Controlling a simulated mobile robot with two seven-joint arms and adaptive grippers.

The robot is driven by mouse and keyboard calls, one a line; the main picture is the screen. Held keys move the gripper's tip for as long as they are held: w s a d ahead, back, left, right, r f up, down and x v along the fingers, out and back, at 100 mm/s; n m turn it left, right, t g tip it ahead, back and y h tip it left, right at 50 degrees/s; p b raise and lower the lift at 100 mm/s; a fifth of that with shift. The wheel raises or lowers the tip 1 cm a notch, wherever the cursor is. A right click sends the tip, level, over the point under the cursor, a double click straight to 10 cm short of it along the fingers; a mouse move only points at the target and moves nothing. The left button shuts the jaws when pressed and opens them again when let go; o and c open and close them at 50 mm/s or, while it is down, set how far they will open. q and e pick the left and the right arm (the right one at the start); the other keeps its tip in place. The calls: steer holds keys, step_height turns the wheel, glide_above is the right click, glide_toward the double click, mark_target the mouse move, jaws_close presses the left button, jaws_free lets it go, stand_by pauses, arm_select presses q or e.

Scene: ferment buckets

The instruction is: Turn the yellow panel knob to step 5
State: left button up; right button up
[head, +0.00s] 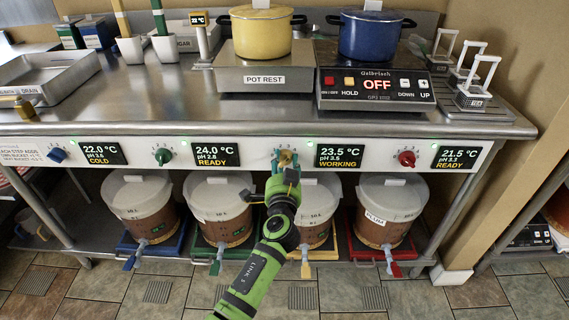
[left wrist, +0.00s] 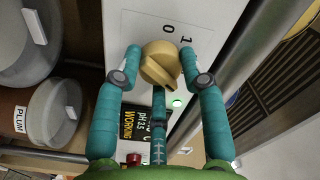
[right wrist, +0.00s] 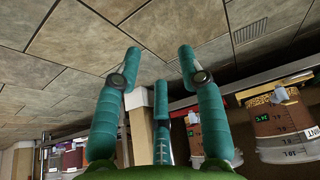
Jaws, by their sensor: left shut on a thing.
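The yellow knob (left wrist: 160,64) sits on the white panel (left wrist: 150,22) between the fingertips of my left gripper (left wrist: 161,66), which is shut on it. Its ridge slants toward the lower right in the left wrist view. Printed marks "0" and "1" show beside it; the other marks there are hidden. In the head view my left gripper (head: 287,162) covers much of the knob. The display (head: 339,155) right of it reads 23.5 °C and WORKING. My right gripper (right wrist: 160,65) is open and empty, over floor tiles in its own view; the head view does not show it.
Blue (head: 57,154), green (head: 163,156) and red (head: 407,158) knobs sit along the same panel. Lidded buckets (head: 389,212) stand on the shelf below.

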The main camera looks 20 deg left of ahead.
arm_select(q)
steer(key=m, duration=0.3)
steer(key=shift+s+a+f, duration=0.1)
steer(key=shift+a+f, duration=0.05)
steer(key=shift+f, duration=0.05)
steer(key=m+p, duration=0.1)
steer(key=m, duration=0.2)
steer(key=shift+m, duration=0.3)
steer(key=shift+r+m+p, duration=0.1)
steer(key=shift+m+p, duration=0.45)
steer(key=shift+m, duration=1.55)
steer(key=shift+a+m+p, duration=0.1)
steer(key=shift+m+p, duration=0.3)
steer(key=shift+m, duration=0.2)
arm_select(e)
steer(key=s+g, duration=0.2)
steer(key=s, duration=0.7)
steer(key=shift+d+r, duration=0.15)
steer(key=shift+d, duration=0.05)
arm_select(q)
steer(key=shift+r, duration=0.1)
arm_select(e)
steer(key=shift+w, duration=0.15)
